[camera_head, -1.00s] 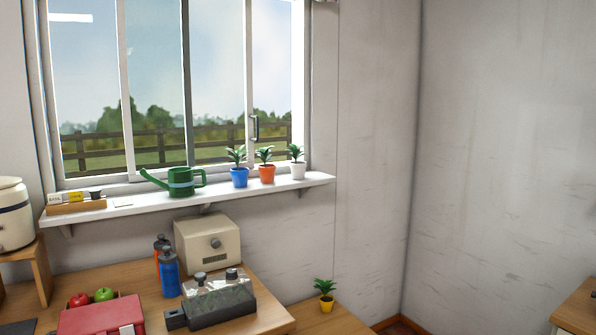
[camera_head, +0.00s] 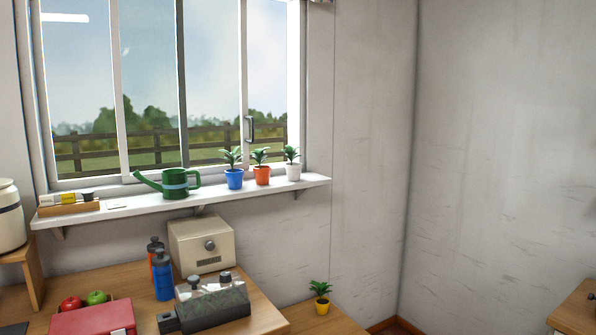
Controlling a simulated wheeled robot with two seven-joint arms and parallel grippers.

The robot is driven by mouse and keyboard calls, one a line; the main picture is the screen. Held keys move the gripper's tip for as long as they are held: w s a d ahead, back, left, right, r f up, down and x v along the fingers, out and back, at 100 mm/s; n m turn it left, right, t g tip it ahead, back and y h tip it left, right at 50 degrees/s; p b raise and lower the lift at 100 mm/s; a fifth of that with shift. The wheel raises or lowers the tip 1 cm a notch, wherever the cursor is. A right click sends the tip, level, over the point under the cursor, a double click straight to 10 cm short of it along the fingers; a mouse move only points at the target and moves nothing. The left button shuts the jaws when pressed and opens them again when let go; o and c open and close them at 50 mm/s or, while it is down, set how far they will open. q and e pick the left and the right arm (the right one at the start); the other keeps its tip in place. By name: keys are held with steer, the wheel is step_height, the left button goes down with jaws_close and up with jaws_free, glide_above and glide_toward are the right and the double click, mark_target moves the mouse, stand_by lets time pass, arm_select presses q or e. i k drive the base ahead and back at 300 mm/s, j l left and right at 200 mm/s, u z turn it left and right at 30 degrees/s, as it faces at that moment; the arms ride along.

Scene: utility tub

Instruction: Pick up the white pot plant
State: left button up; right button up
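The white pot plant (camera_head: 293,172) stands upright on the white windowsill shelf (camera_head: 317,183), near its right end. It has a small white pot and green leaves. An orange pot plant (camera_head: 262,175) and a blue pot plant (camera_head: 234,178) stand in a row to its left. A yellow pot plant (camera_head: 322,305) stands apart, lower down on a wooden surface. Neither of my grippers shows in the head view.
A green watering can (camera_head: 178,185) stands further left on the shelf. Below are a cream box (camera_head: 202,245), blue bottle (camera_head: 163,276), dark clear-topped container (camera_head: 208,312) and red box (camera_head: 92,320). The shelf's right end beside the white pot is clear.

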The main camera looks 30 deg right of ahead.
mark_target(293, 170)
steer(key=i+l+z, duration=0.3)
steer(key=i+l, duration=0.35)
steer(key=l, duration=0.75)
steer(key=i+l+z, duration=0.35)
steer(key=i+l, duration=0.45)
steer(key=l, duration=0.4)
steer(key=i+l+z, duration=0.3)
steer(key=i+l, duration=0.65)
